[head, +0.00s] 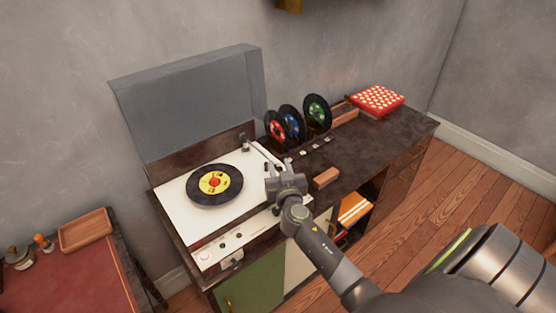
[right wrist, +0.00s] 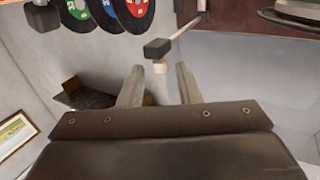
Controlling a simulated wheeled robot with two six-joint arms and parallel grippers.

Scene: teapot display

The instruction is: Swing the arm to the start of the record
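The record player (head: 178,208) has a white deck and a raised grey lid. A black record with a yellow label (head: 205,197) lies on its platter. The tonearm (head: 262,152) runs from its pivot at the back right of the deck toward my right gripper, beside the record. My right gripper (head: 279,168) is over the deck's right edge, its fingers apart. In the right wrist view the tonearm (right wrist: 184,29) ends in a dark block with a small pale piece, just beyond and between the open fingertips (right wrist: 159,72). I cannot tell whether they touch. My left gripper is out of view.
Several upright records (head: 317,112) stand on the dark cabinet top right of the player. A small wooden block (head: 326,178) lies near the gripper. A red patterned box (head: 377,99) is at the far right. A side table with a wooden tray (head: 85,232) is at left.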

